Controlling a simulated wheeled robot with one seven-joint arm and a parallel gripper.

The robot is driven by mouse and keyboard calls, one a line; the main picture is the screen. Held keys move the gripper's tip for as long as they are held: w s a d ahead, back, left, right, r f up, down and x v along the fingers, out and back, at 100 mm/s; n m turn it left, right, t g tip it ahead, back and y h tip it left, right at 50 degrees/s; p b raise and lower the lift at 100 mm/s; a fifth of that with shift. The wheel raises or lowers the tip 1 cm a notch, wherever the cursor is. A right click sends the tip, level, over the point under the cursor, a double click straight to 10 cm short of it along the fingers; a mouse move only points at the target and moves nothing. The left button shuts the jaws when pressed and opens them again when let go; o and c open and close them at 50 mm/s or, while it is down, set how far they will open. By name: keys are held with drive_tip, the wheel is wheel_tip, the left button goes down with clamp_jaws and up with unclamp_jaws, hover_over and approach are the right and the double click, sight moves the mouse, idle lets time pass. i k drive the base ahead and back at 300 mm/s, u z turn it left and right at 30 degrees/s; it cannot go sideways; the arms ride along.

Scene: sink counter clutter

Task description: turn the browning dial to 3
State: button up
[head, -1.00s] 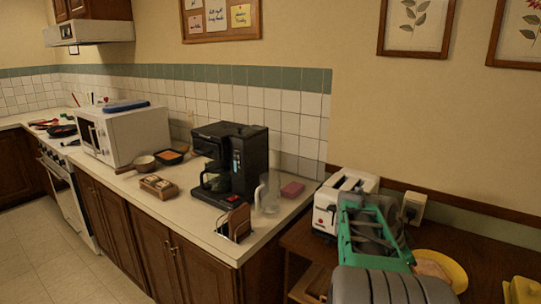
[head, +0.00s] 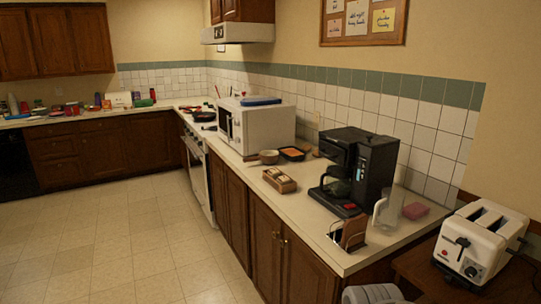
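A white two-slot toaster (head: 485,241) stands on the small wooden table at the lower right of the head view. Its front panel faces toward me and has a black lever, a red mark and a round dial (head: 471,271) low on the right. The dial's setting is too small to read. A grey ribbed part of my arm shows at the bottom edge, in front of the table and left of the toaster. My gripper is out of the picture.
The counter beside the table holds a black coffee maker (head: 361,168), a glass pitcher (head: 387,207), a pink sponge (head: 416,211), a napkin holder (head: 353,234) and a white microwave (head: 256,125). The tiled floor (head: 110,240) at left is clear.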

sight(471, 272)
drive_tip(key=k, duration=0.5)
drive_tip(key=z, duration=1.15)
drive_tip(key=i, duration=0.45)
drive_tip(key=u, duration=3.05)
drive_tip(key=k, duration=0.5)
drive_tip(key=z, duration=0.3)
drive_tip(key=i, duration=0.4)
drive_tip(key=u, duration=0.1)
